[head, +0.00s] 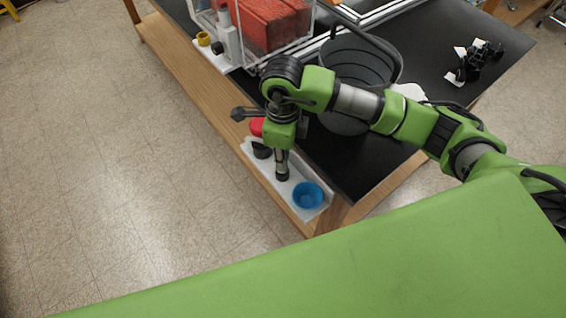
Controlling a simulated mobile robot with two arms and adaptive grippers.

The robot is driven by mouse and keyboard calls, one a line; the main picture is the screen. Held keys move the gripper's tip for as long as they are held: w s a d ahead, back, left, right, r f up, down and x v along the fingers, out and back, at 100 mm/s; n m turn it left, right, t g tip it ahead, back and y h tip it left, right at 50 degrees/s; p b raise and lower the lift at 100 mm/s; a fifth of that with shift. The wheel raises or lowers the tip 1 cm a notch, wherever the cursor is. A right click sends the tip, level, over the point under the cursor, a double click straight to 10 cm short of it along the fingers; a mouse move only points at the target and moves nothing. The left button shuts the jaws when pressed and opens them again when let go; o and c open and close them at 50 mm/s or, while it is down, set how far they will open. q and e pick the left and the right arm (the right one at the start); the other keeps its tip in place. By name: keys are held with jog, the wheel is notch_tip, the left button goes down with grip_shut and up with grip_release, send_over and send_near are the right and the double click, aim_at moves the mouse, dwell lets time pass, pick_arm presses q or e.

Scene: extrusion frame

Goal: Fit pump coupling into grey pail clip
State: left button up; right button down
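A dark grey pail (350,62) with a black handle stands on the black tabletop, partly hidden behind my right arm. I cannot make out a clip on it. My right arm enters from the right and reaches across in front of the pail. I cannot identify the pump coupling for certain. My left gripper is out of view.
A clear bin (268,22) with red contents stands behind. Small black-and-white parts (474,61) lie right on the black tabletop (350,172).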

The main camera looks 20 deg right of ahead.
jog(key=s+a+r+b, duration=0.3)
jog(key=s+a+r, duration=0.2)
jog(key=s+r, duration=0.4)
jog(key=shift+s, duration=1.7)
jog(key=shift+a, duration=0.1)
